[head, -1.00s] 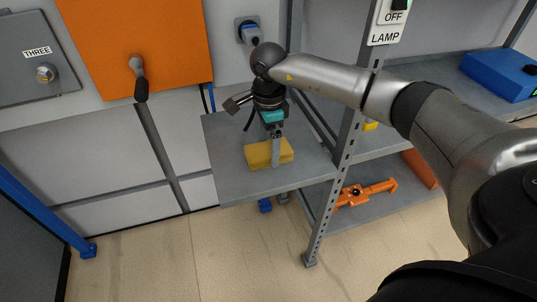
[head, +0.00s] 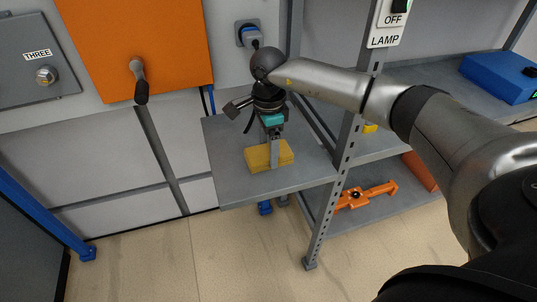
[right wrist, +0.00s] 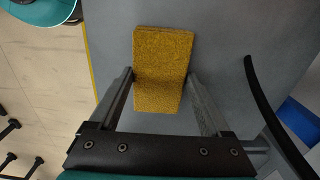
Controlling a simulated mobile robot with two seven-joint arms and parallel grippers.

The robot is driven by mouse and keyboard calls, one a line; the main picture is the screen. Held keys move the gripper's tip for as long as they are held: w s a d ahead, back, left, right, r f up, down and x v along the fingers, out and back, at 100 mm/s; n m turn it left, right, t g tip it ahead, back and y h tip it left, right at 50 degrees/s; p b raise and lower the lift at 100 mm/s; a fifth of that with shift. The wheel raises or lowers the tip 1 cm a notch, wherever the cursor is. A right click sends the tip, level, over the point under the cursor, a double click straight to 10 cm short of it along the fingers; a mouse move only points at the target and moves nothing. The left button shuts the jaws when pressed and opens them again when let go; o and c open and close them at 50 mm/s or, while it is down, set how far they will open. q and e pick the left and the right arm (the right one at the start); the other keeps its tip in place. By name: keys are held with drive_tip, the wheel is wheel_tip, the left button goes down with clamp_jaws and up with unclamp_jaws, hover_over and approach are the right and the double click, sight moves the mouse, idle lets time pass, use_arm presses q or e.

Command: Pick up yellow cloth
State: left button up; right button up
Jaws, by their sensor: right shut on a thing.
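The yellow cloth (head: 285,151) is a thick, folded rectangular block on a grey shelf (head: 235,185). In the right wrist view the cloth (right wrist: 162,68) lies between the two fingers. My right gripper (head: 274,165) points down over the cloth with its fingers on either side. It is shut on the cloth, which appears to rest on the shelf still. The right gripper also shows in the right wrist view (right wrist: 160,78). My left gripper is not in view.
An orange panel with a dark handle (head: 139,80) is on the wall at left. A metal shelf post (head: 342,155) stands right of the cloth. An orange tool (head: 366,195) lies on the lower shelf and a blue box (head: 500,76) on the upper right shelf.

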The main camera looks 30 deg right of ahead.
sight(268, 151)
drive_tip(key=shift+r, duration=0.1)
drive_tip(key=shift+r, duration=0.45)
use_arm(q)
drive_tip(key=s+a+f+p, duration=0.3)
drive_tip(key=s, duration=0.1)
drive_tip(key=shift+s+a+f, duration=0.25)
use_arm(e)
wheel_tip(268, 151, up, 9)
drive_tip(key=o, duration=0.7)
drive_tip(key=c, duration=0.7)
drive_tip(key=o, duration=0.7)
drive_tip(key=c, duration=0.8)
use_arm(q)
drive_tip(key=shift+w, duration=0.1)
